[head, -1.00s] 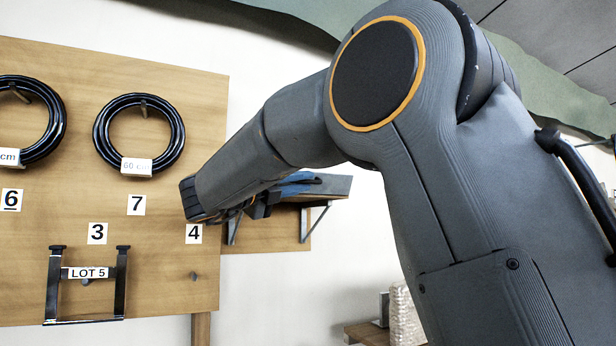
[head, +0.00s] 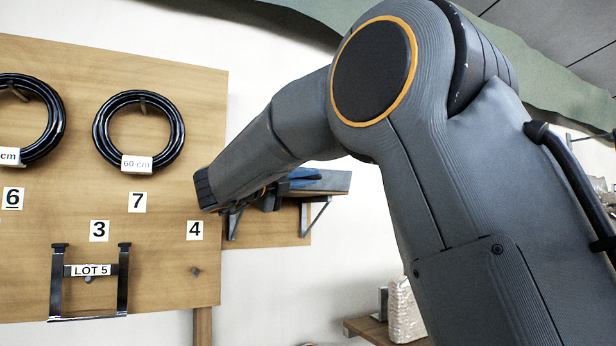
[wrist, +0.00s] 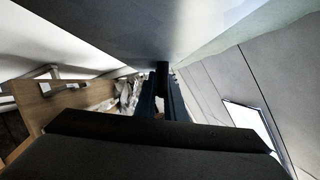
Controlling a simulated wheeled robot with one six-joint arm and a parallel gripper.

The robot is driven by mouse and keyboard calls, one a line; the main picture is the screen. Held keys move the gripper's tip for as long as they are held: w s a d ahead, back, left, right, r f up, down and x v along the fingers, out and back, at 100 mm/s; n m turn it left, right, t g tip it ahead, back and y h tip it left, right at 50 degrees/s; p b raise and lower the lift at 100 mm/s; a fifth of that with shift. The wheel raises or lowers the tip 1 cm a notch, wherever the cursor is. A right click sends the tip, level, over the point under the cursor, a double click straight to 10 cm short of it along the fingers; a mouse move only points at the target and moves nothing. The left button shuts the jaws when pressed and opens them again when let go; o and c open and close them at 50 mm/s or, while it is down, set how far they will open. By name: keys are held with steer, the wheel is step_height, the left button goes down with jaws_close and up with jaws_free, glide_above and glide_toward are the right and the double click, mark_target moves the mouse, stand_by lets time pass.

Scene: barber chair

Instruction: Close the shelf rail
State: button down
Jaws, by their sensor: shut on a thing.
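The wall shelf (head: 335,182) stands out on metal brackets in the middle of the head view. Blue material shows on it beside my gripper (head: 272,196), which is partly hidden by my own wrist. In the wrist view my gripper (wrist: 161,98) has its narrow fingers close together around a dark post-like piece (wrist: 162,70). I take this piece to be the shelf rail; its full length is hidden.
A wooden board at left holds black hose coils (head: 140,132), number labels and a black U-shaped bracket (head: 88,283) marked LOT 5. A low wooden surface with a pale wrapped item (head: 405,312) stands below right. White wall is clear beneath the shelf.

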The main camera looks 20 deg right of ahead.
steer(key=shift+w+a+r+n+y+p, duration=0.1)
steer(key=shift+w+r+n+y+p, duration=0.15)
steer(key=shift+n+p, duration=0.4)
steer(key=shift+w+d+r+n+y+p, duration=0.1)
steer(key=shift+w+r+n+y+p, duration=0.1)
steer(key=shift+r+n+p, duration=0.3)
steer(key=shift+w+a+r+n+y+p, duration=0.15)
steer(key=shift+n+y+p, duration=0.1)
steer(key=shift+n+p, duration=0.45)
steer(key=c, duration=2.1)
jaws_free()
steer(key=shift+f, duration=0.1)
